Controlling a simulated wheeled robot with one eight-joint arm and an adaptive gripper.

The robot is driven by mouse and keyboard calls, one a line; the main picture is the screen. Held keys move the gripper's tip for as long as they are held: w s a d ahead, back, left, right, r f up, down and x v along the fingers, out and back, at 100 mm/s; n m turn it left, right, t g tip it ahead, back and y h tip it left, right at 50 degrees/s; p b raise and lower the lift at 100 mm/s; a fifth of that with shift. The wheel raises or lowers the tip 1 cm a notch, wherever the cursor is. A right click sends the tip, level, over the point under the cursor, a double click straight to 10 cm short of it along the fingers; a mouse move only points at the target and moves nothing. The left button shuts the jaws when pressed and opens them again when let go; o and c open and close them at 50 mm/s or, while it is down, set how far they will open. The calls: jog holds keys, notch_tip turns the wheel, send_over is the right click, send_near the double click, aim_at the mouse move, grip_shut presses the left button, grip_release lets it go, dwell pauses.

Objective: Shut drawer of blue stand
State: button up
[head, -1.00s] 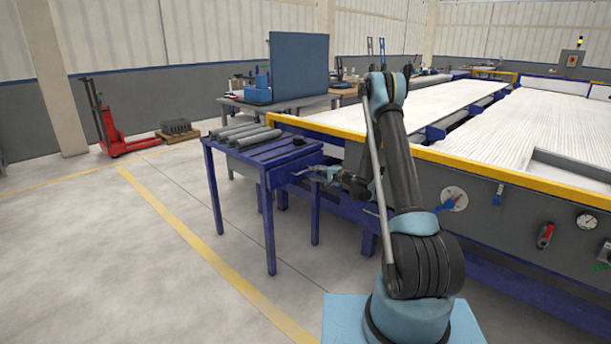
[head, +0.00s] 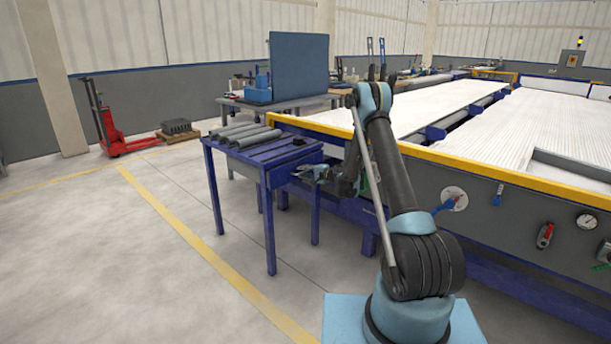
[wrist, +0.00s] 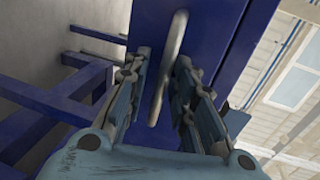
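The blue stand (head: 213,170) is in the middle left of the head view. Its drawer side faces right, toward my gripper (head: 305,173). In the wrist view the dark blue drawer front (wrist: 215,28) fills the upper middle, with a grey bar handle (wrist: 179,35) on it. My gripper (wrist: 163,60) points at this front. Its two fingers are apart, one on each side of the handle, with visible gaps, so it is not gripping it. How far the drawer stands out is hard to tell, as my gripper and arm partly hide it.
Several grey pipes (head: 245,136) lie on the stand's top, with a small black object (head: 299,141). The long machine with a yellow rail (head: 480,174) stands close behind and right of my arm. Open floor (head: 120,260) lies to the left.

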grip_shut()
jog(key=x, duration=0.2)
jog(key=r+x, duration=0.1)
jog(key=x, duration=0.5)
jog(key=shift+w+a+r, duration=0.15)
jog(key=shift+a+r, duration=0.1)
jog(key=shift+o, duration=1.8)
grip_release()
jog(key=shift+d, duration=0.1)
jog(key=v, duration=1.1)
jog(key=shift+s+d, duration=0.25)
jog(key=shift+d, duration=0.05)
